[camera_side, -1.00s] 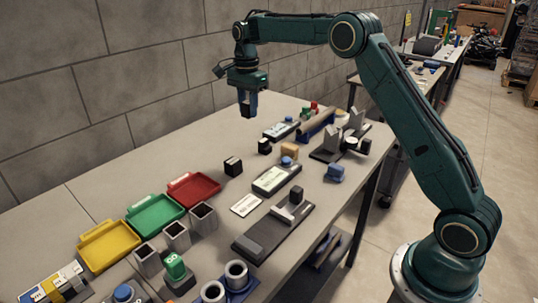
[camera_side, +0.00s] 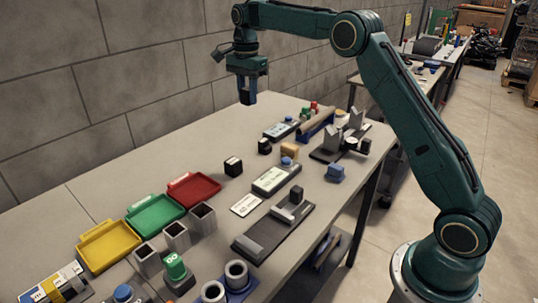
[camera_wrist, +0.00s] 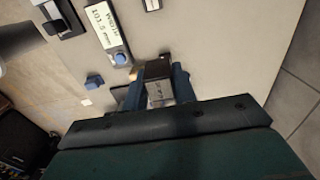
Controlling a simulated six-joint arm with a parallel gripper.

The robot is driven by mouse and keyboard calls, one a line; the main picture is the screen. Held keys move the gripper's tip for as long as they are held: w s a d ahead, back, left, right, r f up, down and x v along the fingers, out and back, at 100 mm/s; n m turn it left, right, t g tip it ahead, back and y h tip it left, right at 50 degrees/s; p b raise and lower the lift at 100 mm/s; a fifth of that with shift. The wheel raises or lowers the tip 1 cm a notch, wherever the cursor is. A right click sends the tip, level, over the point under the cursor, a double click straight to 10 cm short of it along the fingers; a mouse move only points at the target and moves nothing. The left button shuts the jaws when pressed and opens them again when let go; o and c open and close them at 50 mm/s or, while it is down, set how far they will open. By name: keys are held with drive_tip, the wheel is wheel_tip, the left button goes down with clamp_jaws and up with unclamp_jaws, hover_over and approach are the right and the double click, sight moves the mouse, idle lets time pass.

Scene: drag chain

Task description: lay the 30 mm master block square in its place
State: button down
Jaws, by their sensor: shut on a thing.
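My gripper (camera_side: 248,98) hangs above the far part of the table, near the wall, with clear air beneath it. In the wrist view my gripper (camera_wrist: 160,88) is shut on a dark block (camera_wrist: 158,70) with a pale label. The label is too small to read surely, so I cannot confirm it is the 30 mm master block. In the side view the block is mostly hidden between the fingers. Two other dark blocks stand on the table, one near the red tray (camera_side: 233,166) and a smaller one farther back (camera_side: 264,146). I cannot tell which spot is the block's place.
A grey display unit (camera_side: 276,179) with a blue knob and a dark slide fixture (camera_side: 272,230) stand mid-table. A red tray (camera_side: 194,187), green tray (camera_side: 154,215) and yellow tray (camera_side: 108,245) line the left. V-shaped supports (camera_side: 340,140) stand at the right. The table beneath my gripper is bare.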

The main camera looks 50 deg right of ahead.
drive_tip(key=shift+s+a+f, duration=0.1)
drive_tip(key=shift+a, duration=0.4)
drive_tip(key=s+a+f, duration=0.3)
drive_tip(key=s+a, duration=0.1)
drive_tip(key=a, duration=0.3)
drive_tip(key=s+a+f, duration=0.2)
drive_tip(key=s+a, duration=0.2)
drive_tip(key=a, duration=0.2)
drive_tip(key=s+a+f, duration=0.2)
drive_tip(key=s+a, duration=0.1)
drive_tip(key=s, duration=0.4)
drive_tip(key=s+a+f, duration=0.3)
drive_tip(key=s+a, duration=0.1)
drive_tip(key=s, duration=0.3)
drive_tip(key=shift+s+a+f, duration=0.3)
drive_tip(key=shift+s, duration=0.1)
drive_tip(key=shift+f, duration=0.2)
hover_over(263, 236)
drive_tip(key=shift+f, duration=2.4)
drive_tip(key=shift+f, duration=1.4)
